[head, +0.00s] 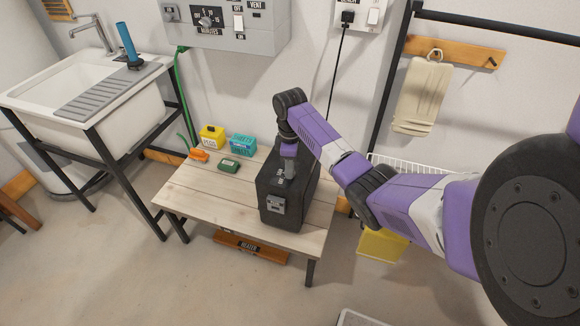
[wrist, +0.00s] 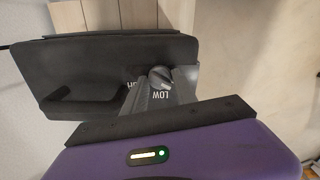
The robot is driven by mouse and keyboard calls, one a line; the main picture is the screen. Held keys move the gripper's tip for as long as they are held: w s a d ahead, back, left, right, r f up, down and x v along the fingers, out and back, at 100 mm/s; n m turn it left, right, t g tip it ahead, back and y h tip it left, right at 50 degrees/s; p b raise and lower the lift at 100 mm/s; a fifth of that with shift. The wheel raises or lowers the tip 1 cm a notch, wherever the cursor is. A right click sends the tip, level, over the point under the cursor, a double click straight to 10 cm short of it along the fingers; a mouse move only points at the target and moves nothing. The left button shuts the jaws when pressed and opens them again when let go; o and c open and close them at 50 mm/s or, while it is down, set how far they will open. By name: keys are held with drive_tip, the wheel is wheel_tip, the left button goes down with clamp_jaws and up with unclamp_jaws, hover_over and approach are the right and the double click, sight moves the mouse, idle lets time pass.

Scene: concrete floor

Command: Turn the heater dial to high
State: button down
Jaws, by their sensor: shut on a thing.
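The heater (head: 291,196) is a dark box standing on the wooden table in the head view. The dial (wrist: 160,77) is a small grey knob with a pale pointer line. The word LOW shows just below it, and part of another label shows to its left. My gripper is shut on the dial. Its fingers partly hide the labels, and the exact dial setting is unclear. In the head view my gripper hides the dial.
On the table (head: 187,194), a yellow container (head: 212,137), a teal box (head: 242,145), a green item (head: 229,165) and an orange item (head: 199,155) lie left of the heater. A wall panel (head: 240,38) is behind. A sink (head: 65,85) stands at left.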

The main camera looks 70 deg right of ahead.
drive_tip(key=m+p, duration=0.1)
drive_tip(key=m, duration=0.1)
drive_tip(key=m+p, duration=0.1)
drive_tip(key=p, duration=0.1)
drive_tip(key=shift+a+r+m, duration=0.1)
drive_tip(key=shift+r+m, duration=0.1)
drive_tip(key=shift+m, duration=0.2)
drive_tip(key=m+p, duration=0.2)
drive_tip(key=m, duration=0.1)
drive_tip(key=shift+w+m, duration=0.1)
drive_tip(key=shift+m, duration=0.2)
drive_tip(key=m+p, duration=0.1)
drive_tip(key=m, duration=0.2)
drive_tip(key=shift+f+m+p, duration=0.1)
drive_tip(key=shift+m+p, duration=0.2)
drive_tip(key=shift+p, duration=0.1)
drive_tip(key=m+p, duration=0.1)
drive_tip(key=m, duration=1.1)
drive_tip(key=shift+m, duration=0.3)
drive_tip(key=c, duration=1)
unclamp_jaws()
